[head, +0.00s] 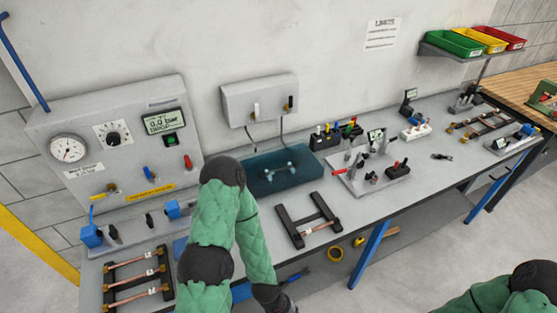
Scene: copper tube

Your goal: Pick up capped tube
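Several copper tubes with brass-coloured ends lie across a black rack (108,295) at the lower left of the bench. One such copper tube (140,278) carries a white tag. My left arm rises in front of the bench and bends back down. The dark end of my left gripper (275,299) is at the bottom edge, near the bench front, its fingers not clear. My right arm shows at the lower right, its gripper out of view.
A grey test panel (105,130) with a gauge and display stands at the left rear. A dark blue tray (270,175) sits mid-bench. Clamps and tools (375,165) crowd the bench to the right. A further rack (488,124) with tubes is at the far right.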

